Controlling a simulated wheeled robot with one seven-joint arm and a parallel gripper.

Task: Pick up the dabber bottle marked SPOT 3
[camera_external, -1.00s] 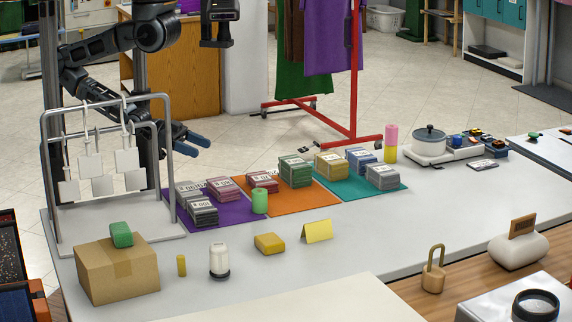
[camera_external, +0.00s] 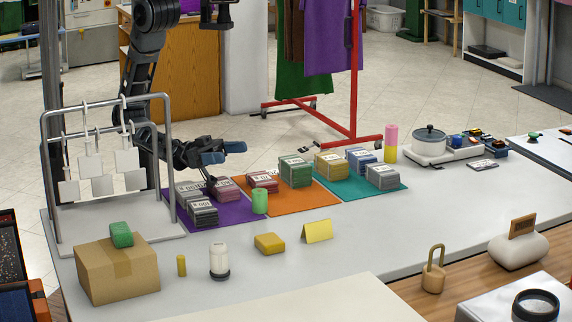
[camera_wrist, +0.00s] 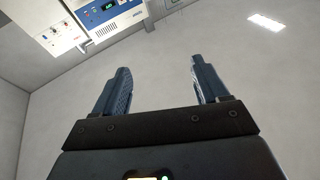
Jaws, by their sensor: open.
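No marking SPOT 3 can be read in either view. A white bottle-like object with a dark base (camera_external: 219,261) stands upright at the front of the grey counter (camera_external: 350,240); I cannot tell if it is the dabber bottle. My gripper (camera_external: 225,150) is behind the purple mat, above the counter's back edge and well apart from the white object. In the wrist view my gripper (camera_wrist: 160,68) is open, with nothing between its blue fingers. That view faces a wall and blue-white machine panels, and no bottle shows there.
A metal rack with hanging tags (camera_external: 168,150) stands at left behind a cardboard box (camera_external: 117,272). Stacks of tagged bundles lie on purple (camera_external: 237,217), orange (camera_external: 318,203) and teal (camera_external: 350,190) mats. A green cylinder (camera_external: 259,201) stands near the purple mat.

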